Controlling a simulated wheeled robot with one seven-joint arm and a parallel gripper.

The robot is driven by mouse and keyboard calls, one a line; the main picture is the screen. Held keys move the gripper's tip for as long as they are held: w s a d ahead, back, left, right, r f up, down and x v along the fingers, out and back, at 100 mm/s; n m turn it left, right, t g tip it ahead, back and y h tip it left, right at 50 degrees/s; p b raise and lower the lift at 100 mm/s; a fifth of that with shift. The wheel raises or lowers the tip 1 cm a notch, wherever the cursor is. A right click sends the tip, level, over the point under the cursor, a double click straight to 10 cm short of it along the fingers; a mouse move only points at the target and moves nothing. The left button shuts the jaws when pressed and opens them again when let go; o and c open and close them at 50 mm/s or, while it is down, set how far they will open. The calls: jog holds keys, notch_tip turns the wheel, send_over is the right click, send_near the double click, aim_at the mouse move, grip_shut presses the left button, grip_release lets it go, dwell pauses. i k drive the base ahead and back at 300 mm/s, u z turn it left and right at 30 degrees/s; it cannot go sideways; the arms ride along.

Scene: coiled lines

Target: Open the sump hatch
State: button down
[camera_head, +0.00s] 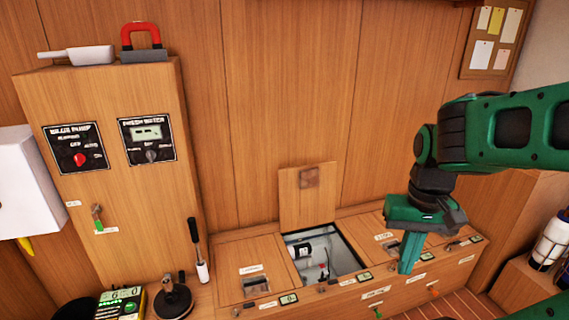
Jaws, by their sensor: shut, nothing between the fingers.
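A wooden hatch lid (307,197) stands raised against the back wall, behind a square opening (324,256) in the low wooden bench. A pale lining and small dark and white fittings show inside the opening. The lid has a brown square patch near its top. The labels on the bench are too small to read, so I cannot tell for certain that this is the sump hatch. My gripper (405,268) is shut and empty, pointing down over the bench to the right of the opening, apart from the raised lid.
Closed lids with recessed pulls lie left (256,284) and right of the opening. A wooden cabinet (115,215) with bilge pump and fresh water panels stands at left. A black-handled tool (197,248) stands beside it. Rolled items (550,243) sit at far right.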

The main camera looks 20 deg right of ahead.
aim_at(307, 193)
jog(key=i, duration=0.85)
jog(key=z, duration=0.25)
